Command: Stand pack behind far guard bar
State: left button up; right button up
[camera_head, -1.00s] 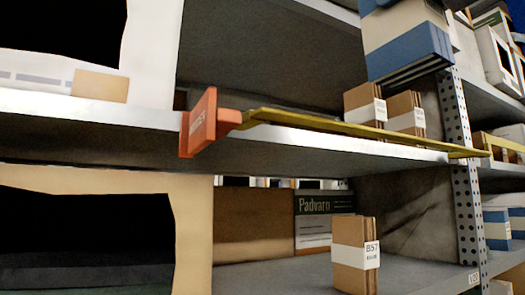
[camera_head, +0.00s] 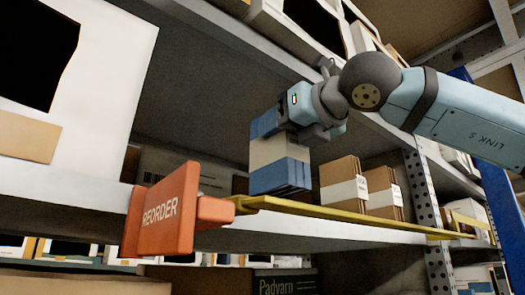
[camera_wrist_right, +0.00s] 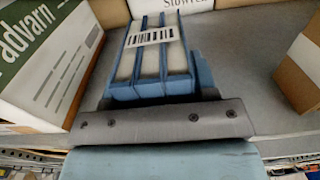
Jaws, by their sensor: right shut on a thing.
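The pack (camera_head: 280,165), a blue-and-white banded bundle, is upright in my right gripper (camera_head: 312,128), which is shut on its upper part. In the head view its lower end is just above the yellow guard bar (camera_head: 340,212), left of two brown packs. Whether its base touches the shelf is not clear. In the right wrist view the pack (camera_wrist_right: 152,55) shows its white bands and a barcode label, with a blue finger along its right side. My left gripper is not in view.
Brown packs (camera_head: 343,185) stand right of the pack, before a perforated post (camera_head: 422,190). In the right wrist view a Padvarn box (camera_wrist_right: 45,60) is left and a brown carton (camera_wrist_right: 300,70) right, with grey shelf between.

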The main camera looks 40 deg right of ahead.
aim_at(264, 159)
jog(key=w+f, duration=0.1)
jog(key=w+p, duration=0.1)
jog(key=w, duration=0.1)
jog(key=w+f+p, duration=0.1)
jog(key=w, duration=0.1)
jog(key=shift+d+f, duration=0.25)
jog(key=shift+f, duration=0.05)
jog(key=shift+d+f, duration=0.15)
jog(key=shift+f, duration=0.25)
